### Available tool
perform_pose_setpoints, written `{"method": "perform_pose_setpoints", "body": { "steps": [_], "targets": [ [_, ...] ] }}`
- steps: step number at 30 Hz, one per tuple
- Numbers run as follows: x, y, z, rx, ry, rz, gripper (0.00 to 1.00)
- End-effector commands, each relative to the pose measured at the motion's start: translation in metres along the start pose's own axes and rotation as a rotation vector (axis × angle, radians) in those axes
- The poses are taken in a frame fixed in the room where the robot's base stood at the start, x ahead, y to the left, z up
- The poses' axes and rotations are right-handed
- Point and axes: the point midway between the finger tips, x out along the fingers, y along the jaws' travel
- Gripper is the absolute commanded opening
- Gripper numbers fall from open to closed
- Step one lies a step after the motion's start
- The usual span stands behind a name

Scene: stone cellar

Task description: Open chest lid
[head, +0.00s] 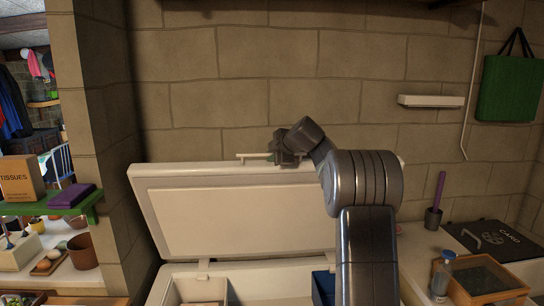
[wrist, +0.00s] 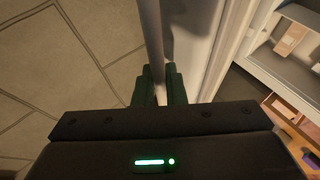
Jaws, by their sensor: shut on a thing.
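The white chest lid (head: 240,215) stands raised and close to upright at the back of the chest, near the stone wall. A thin handle bar (head: 250,156) runs along its top edge. My gripper (head: 283,158) is at that edge, shut on the handle. In the wrist view the handle bar (wrist: 152,40) passes between my gripper's dark green fingers (wrist: 160,85), with the lid's pale face (wrist: 190,50) beside it. The open chest (head: 245,266) shows below the lid. My arm hides the lid's right part.
Inside the chest are a pale bin (head: 203,290) and a blue container (head: 322,288). The right counter holds a bottle (head: 441,275), a glass-topped wooden box (head: 480,280) and a purple stick in a cup (head: 434,215). A wall shelf (head: 430,101) is right of the lid. A stone pillar (head: 105,120) stands left.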

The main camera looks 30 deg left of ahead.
Motion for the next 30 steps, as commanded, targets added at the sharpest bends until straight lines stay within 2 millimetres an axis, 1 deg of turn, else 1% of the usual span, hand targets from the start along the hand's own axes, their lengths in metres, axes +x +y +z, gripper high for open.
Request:
{"method": "perform_pose_setpoints", "body": {
  "steps": [2,3,5,6,14,17,19,23,30],
  "targets": [
    [0.0,0.0,-0.001,0.001,0.002,-0.001,0.0],
    [0.0,0.0,-0.001,0.001,0.002,-0.001,0.18],
    [0.0,0.0,-0.001,0.001,0.002,-0.001,0.3],
    [0.0,-0.001,-0.001,0.001,0.001,-0.001,0.32],
    [0.001,-0.002,0.0,0.001,0.001,-0.003,0.32],
    [-0.004,-0.002,0.0,0.001,0.001,-0.003,0.32],
    [-0.011,-0.002,0.0,0.001,0.0,-0.002,0.32],
    [-0.033,-0.002,0.001,0.0,-0.002,0.001,0.32],
    [-0.087,-0.001,0.0,-0.001,-0.002,0.004,0.32]
  ]
}}
